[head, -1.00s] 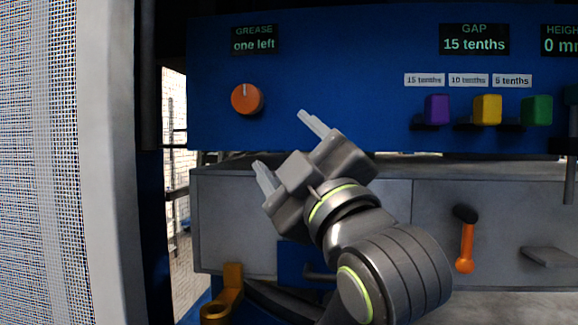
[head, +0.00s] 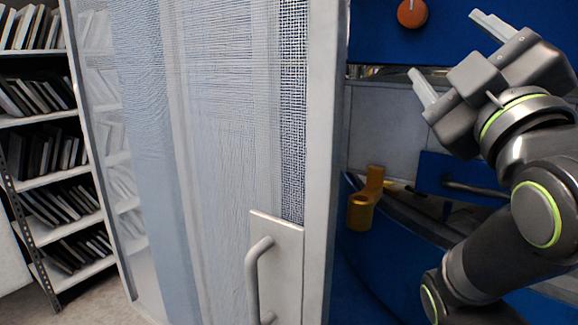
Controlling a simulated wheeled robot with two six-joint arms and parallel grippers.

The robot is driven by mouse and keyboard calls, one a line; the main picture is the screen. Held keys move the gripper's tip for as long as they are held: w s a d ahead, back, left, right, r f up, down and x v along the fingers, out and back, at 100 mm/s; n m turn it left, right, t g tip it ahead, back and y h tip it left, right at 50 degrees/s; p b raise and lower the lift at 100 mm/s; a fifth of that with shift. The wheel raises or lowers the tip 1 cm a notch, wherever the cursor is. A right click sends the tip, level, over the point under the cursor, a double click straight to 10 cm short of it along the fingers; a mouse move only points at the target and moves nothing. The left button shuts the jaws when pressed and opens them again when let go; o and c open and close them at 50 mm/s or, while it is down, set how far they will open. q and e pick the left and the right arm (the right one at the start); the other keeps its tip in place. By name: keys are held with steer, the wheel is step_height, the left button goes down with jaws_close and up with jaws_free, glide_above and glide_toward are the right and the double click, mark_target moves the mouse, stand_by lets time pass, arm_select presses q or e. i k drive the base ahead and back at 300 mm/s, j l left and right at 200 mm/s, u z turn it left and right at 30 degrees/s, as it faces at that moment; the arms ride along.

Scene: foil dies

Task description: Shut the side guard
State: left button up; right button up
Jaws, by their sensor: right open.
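The side guard (head: 319,130) is a tall pale-framed mesh panel that fills the left and middle of the head view. It stands swung out from the blue machine, with an opening between its right edge and the machine. A grey bar handle (head: 252,283) is fixed on a white plate low on the guard. My right gripper (head: 450,55) is open and empty, in front of the machine, to the right of the guard and apart from it. My left gripper is not in view.
The blue machine front (head: 375,40) carries an orange knob (head: 412,13). A yellow bracket (head: 364,205) sticks out just right of the guard's edge. A shelf rack (head: 40,120) with several rows of upright items stands at the far left. Bare floor (head: 95,300) shows below it.

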mark_target(289, 266)
steer(key=k+j, duration=0.95)
